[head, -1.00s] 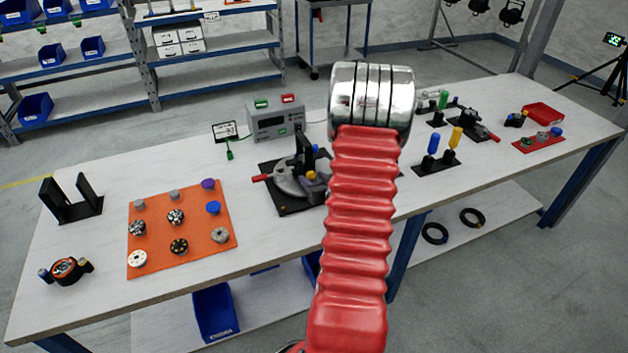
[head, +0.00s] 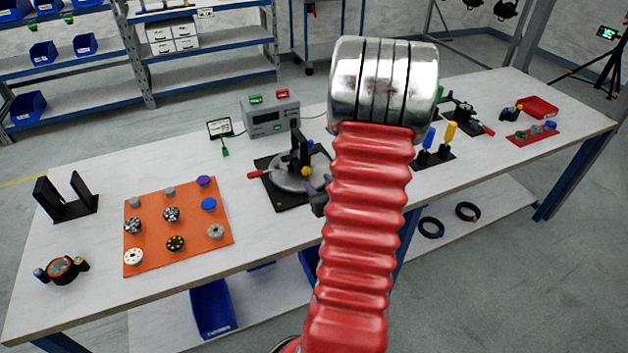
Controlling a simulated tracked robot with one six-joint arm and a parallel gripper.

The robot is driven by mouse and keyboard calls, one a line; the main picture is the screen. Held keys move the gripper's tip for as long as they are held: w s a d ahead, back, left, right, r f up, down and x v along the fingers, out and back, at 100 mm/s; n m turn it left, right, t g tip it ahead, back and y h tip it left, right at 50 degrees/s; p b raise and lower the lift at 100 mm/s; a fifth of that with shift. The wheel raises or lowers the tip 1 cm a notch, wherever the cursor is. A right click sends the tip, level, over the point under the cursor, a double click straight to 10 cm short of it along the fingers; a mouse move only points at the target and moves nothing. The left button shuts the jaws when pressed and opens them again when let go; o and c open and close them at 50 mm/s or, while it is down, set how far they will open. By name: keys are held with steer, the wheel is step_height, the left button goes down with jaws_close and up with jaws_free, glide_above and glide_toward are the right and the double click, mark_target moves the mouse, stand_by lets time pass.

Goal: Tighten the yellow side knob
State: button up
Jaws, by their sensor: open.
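The yellow side knob (head: 306,171) is a small round knob on the near side of a dark fixture with a grey round plate (head: 289,181). The fixture stands on a black base near the middle of the table. It has a black upright block, a blue part behind and a red-tipped handle (head: 256,174) on its left. My red ribbed arm stands just right of the fixture and hides what lies behind it. My gripper's jaws are not clearly visible.
An orange mat (head: 190,245) with several small knobs lies left of the fixture. A grey meter box (head: 270,117) and small display stand (head: 219,131) are behind it. Blue and yellow-handled tools (head: 436,145) stand to the right. The table's front edge is close.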

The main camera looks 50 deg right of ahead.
steer(key=shift+s+a+r+m+t+y, duration=0.1)
steer(key=shift+s+r+m+t+y, duration=0.2)
steer(key=shift+s+m, duration=0.45)
steer(key=shift+s+d+r+m+t+y, duration=0.15)
steer(key=shift+s+m+y, duration=0.25)
steer(key=shift+s, duration=0.65)
steer(key=shift+s+a+r+m+t+y, duration=0.15)
steer(key=shift+s+r+m+t+y, duration=0.15)
steer(key=shift+s+m, duration=0.45)
